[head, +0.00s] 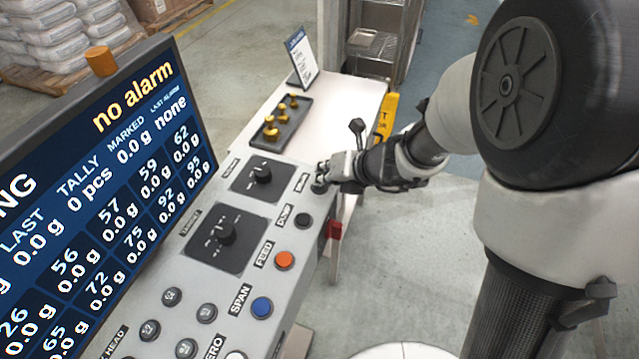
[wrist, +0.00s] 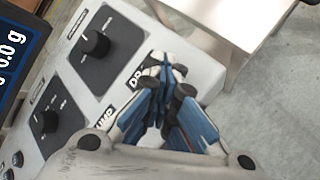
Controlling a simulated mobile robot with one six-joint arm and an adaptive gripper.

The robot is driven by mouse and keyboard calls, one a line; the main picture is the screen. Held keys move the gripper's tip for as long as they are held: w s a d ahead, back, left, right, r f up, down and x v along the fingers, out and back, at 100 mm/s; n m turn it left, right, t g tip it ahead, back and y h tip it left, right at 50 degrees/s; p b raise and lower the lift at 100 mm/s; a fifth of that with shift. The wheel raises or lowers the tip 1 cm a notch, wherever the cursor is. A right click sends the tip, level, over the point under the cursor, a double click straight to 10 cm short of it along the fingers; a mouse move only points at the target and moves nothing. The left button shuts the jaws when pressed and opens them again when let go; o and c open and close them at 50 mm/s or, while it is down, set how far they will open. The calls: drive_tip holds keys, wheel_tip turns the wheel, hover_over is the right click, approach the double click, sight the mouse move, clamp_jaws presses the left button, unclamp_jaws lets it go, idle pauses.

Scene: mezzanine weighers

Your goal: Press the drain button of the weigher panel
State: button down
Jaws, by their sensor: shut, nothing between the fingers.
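The grey weigher panel (head: 207,277) slopes across the lower middle of the head view and also shows in the wrist view (wrist: 75,85). The drain button (head: 319,188) is a dark round button at the panel's far right end, beside its small label. My gripper (head: 327,174) is shut and empty, with its fingertips right at this button. In the wrist view, the fingers (wrist: 165,80) cover the button, and only the start of its label (wrist: 136,77) shows. I cannot tell whether the fingertips touch it.
The black dump button (head: 303,220), orange feed button (head: 285,260) and blue span button (head: 262,307) line the panel's near edge. Two knobs (head: 226,233) (head: 263,174) sit inward. The display (head: 110,200) reads "no alarm". Brass weights (head: 281,117) stand on a tray behind.

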drive_tip(key=shift+r, duration=0.1)
drive_tip(key=shift+r+p, duration=0.8)
drive_tip(key=shift+p, duration=0.05)
wheel_tip(320, 180, up, 5)
drive_tip(key=p, duration=0.4)
drive_tip(key=shift+p, duration=0.4)
